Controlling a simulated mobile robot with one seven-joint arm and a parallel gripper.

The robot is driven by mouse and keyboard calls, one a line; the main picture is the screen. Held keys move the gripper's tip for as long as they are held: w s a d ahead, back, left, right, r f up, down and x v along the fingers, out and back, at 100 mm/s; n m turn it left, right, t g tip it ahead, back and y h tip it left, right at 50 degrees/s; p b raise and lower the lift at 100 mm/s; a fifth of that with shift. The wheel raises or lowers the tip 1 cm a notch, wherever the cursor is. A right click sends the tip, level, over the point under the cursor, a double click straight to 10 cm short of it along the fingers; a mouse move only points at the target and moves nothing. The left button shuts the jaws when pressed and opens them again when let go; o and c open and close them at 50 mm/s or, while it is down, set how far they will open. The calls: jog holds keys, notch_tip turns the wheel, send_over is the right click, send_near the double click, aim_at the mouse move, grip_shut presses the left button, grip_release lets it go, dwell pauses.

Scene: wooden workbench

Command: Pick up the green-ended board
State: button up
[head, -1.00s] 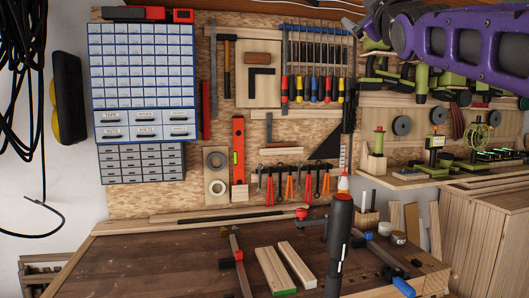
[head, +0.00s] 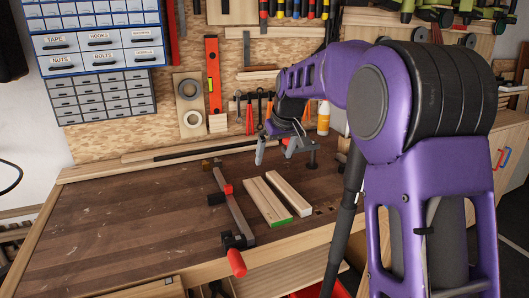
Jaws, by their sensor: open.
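The green-ended board (head: 262,199) lies flat on the workbench in the head view, its green end toward the front edge. A second pale board (head: 289,192) without green lies close beside it on the right. My gripper (head: 286,158) is above the bench, beyond the far ends of the two boards, with its fingers spread apart. It looks empty and apart from both boards.
A bar clamp (head: 233,205) with red handles sits left of the boards at the bench's front edge. The left of the workbench (head: 120,220) is clear. A tape roll (head: 191,121) and tools hang on the wall behind.

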aim_at(265, 196)
jog(key=x, duration=0.6)
jog(key=b+x, duration=0.1)
jog(key=x, duration=0.6)
jog(key=b+x, duration=0.1)
jog(key=x, duration=0.5)
jog(key=shift+s+d+f, duration=0.2)
jog(key=shift+d+f, duration=0.05)
jog(key=shift+f, duration=0.3)
jog(key=c, duration=1.2)
jog(key=shift+r, duration=0.1)
